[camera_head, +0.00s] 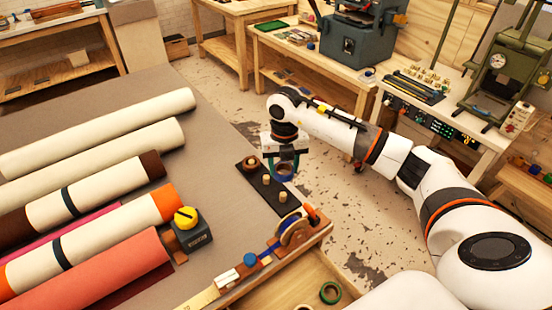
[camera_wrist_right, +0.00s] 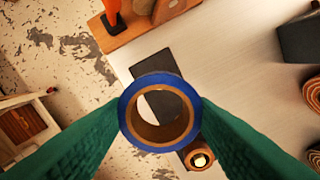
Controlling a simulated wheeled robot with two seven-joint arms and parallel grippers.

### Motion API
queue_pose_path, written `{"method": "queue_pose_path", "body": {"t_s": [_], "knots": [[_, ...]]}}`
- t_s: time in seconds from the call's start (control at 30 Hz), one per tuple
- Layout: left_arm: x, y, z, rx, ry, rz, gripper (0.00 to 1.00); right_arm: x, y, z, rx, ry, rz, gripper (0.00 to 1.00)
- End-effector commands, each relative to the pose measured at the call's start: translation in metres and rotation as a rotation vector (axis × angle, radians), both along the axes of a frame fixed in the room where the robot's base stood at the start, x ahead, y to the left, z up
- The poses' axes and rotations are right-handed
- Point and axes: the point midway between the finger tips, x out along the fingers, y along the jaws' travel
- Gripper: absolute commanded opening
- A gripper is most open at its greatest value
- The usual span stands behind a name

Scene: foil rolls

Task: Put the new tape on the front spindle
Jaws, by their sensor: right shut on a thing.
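My right gripper (camera_head: 285,153) is shut on a blue tape roll (camera_head: 284,172) with a brown core. In the right wrist view the roll (camera_wrist_right: 124,118) sits between the two green fingers (camera_wrist_right: 160,125), its hole facing the camera. It is held over or just beside a black board (camera_head: 246,178). The board carries short wooden spindles: a middle one (camera_head: 267,181), one nearest the tape dispenser (camera_head: 282,197), and a far one with a brown ring (camera_head: 253,163) around it. In the wrist view, only the ringed spindle (camera_wrist_right: 199,160) shows clearly. My left gripper is out of view.
A tape dispenser (camera_head: 294,234) stands at the table's near edge. A green tape ring (camera_head: 330,292) lies in the open drawer below. Large rolls (camera_head: 100,135) and a black block with a yellow knob (camera_head: 191,236) fill the left. Grey table (camera_head: 215,135) is bare behind the board.

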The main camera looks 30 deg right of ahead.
Motion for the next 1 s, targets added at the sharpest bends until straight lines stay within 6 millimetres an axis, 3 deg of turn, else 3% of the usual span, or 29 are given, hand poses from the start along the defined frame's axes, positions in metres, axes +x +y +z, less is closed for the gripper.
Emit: {"method": "queue_pose_path", "body": {"t_s": [0.33,0.6,1.0], "knots": [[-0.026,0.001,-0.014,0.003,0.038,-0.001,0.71,0.000,0.000,-0.020,0.000,0.000,0.001,0.27],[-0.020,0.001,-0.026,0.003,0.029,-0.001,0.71,0.000,0.001,-0.039,0.001,0.000,0.002,0.27],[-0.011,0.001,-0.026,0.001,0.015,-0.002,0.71,0.000,0.000,-0.041,0.000,-0.001,0.002,0.27]]}}
